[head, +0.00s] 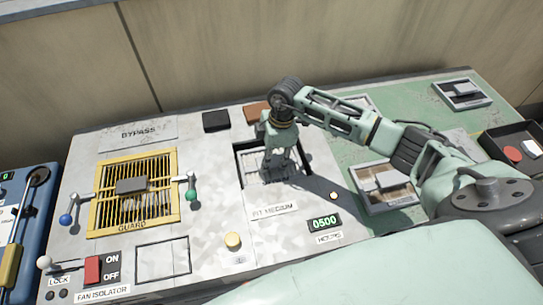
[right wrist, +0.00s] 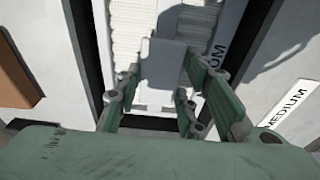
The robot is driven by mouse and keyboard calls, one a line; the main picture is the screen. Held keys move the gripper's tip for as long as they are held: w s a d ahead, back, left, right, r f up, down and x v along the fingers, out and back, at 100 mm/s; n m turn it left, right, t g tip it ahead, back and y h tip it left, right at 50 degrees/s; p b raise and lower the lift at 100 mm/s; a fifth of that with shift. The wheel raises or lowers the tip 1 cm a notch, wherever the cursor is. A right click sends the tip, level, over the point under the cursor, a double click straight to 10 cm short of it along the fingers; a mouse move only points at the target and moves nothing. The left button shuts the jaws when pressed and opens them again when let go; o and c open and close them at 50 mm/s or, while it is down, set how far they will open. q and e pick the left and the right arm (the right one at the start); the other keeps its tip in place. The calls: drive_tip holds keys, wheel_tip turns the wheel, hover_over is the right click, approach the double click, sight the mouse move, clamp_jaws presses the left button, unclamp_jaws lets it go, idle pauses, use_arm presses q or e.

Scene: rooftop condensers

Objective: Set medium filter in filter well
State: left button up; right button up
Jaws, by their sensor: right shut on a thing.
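My right gripper (head: 279,172) points down over the filter well (head: 237,152), a dark-edged rectangular opening in the grey panel above a "FIT MEDIUM" label (head: 273,210). In the right wrist view its fingers (right wrist: 168,75) are closed on the grey handle block of the medium filter (right wrist: 120,35). The filter is white and pleated, with "UM" lettering showing on its frame. Dark gaps of the well (right wrist: 93,45) show along both sides of it. It looks roughly lined up with the opening; how deep it sits cannot be told. My left gripper is not in view.
A yellow guard grille (head: 108,205) with levers stands left of the well. Framed pieces (head: 386,186) (head: 464,93) lie on the green area at right, near a dark tray (head: 490,146).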

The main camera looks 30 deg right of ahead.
drive_tip(key=shift+f, duration=0.1)
idle(0.4)
drive_tip(key=o, duration=1.4)
